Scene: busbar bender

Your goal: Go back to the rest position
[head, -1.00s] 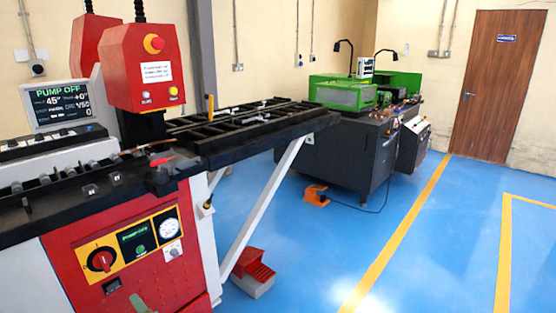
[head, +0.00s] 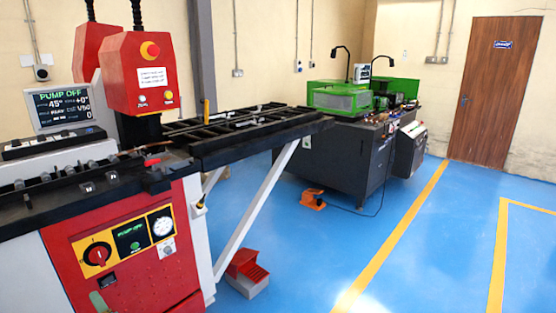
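Neither of my grippers can be made out in the head view. A small grey-green piece (head: 99,302) shows at the bottom edge, in front of the red cabinet, and I cannot tell what it is. The busbar bender's red head (head: 139,75) stands at the left with a round emergency button. Its screen (head: 60,97) reads PUMP OFF and 45°.
A black support table (head: 255,144) reaches right from the bender on a slanted white leg. A red foot pedal (head: 246,271) lies below it. A green-topped machine (head: 340,96) and an orange pedal (head: 312,200) stand behind. Blue floor (head: 445,240) is clear toward the brown door (head: 496,95).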

